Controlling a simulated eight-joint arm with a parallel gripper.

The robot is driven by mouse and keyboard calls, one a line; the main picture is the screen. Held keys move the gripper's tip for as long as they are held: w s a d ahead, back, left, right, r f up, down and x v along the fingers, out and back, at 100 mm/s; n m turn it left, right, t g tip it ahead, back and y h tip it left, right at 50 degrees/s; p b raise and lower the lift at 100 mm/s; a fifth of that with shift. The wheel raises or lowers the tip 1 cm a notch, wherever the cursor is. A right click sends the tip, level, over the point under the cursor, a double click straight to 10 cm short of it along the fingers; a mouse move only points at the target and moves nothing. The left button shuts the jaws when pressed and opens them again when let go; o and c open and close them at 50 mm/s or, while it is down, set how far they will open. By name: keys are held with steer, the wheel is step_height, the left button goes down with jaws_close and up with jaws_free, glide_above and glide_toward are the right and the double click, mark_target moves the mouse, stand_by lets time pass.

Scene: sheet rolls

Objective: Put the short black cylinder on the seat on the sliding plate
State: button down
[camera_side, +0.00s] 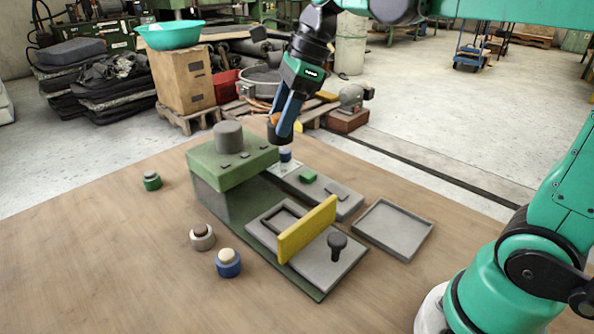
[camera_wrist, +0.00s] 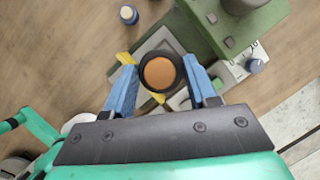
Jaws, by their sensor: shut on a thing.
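The short black cylinder (camera_wrist: 144,84) has an orange top (camera_wrist: 160,73). My gripper (camera_side: 283,124) is shut on it, with one blue finger on each side in the wrist view (camera_wrist: 161,86). In the wrist view the cylinder and fingers partly cover plate and bar.
The green block (camera_side: 232,165) bears a grey cylinder (camera_side: 228,135). A white-and-blue piece (camera_side: 285,155) stands on a grey panel behind. Green (camera_side: 152,181), grey-brown (camera_side: 202,237) and blue (camera_side: 228,264) pieces stand at left. An empty grey tray (camera_side: 393,230) lies at right.

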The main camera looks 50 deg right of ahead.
step_height(320, 180, down, 17)
steer(key=shift+f, duration=0.15)
stand_by(0.4)
steer(key=shift+f, duration=0.1)
steer(key=shift+c, duration=1.3)
jaws_free()
